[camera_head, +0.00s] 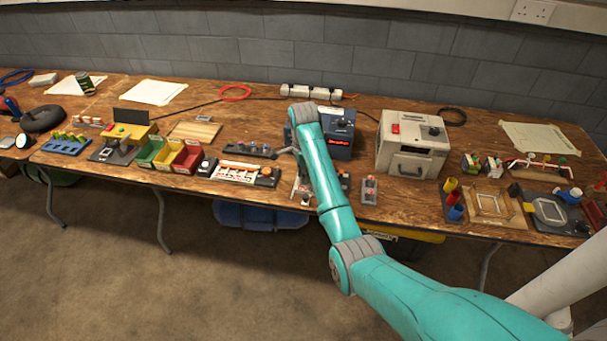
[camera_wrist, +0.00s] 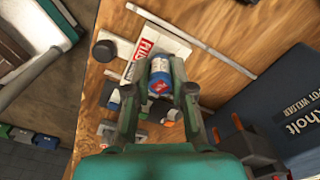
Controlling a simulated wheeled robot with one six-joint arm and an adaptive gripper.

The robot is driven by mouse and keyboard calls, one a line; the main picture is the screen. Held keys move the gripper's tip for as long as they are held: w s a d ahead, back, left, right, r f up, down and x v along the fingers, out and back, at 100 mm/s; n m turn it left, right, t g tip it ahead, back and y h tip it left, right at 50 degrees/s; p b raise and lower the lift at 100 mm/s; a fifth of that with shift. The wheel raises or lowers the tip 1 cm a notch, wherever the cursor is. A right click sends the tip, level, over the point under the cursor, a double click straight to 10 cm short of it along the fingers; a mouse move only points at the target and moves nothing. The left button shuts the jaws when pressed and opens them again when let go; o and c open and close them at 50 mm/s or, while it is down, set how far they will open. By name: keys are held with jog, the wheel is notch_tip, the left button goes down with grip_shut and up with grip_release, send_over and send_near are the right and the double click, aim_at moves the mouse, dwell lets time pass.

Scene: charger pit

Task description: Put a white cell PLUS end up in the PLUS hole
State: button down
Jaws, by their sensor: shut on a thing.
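My gripper (camera_wrist: 160,82) is shut on a small cell (camera_wrist: 160,76) in the wrist view. The cell has a pale, whitish end and a blue band with a red mark, and it sits between the fingertips. I cannot tell its plus end from its minus end. In the head view my gripper (camera_head: 301,188) is low over the front of the bench, partly hidden by my arm. I cannot make out the PLUS hole in either view.
A white board with red print (camera_head: 240,172) lies left of my gripper; it also shows in the wrist view (camera_wrist: 152,46). A dark blue box (camera_head: 338,133) stands behind, with a beige machine (camera_head: 411,143) to its right. A small grey block (camera_head: 369,190) sits near the bench's front edge.

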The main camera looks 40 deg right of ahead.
jog(key=shift+f, duration=1.05)
dwell(0.9)
jog(key=c, duration=0.9)
grip_release()
jog(key=shift+a, duration=0.1)
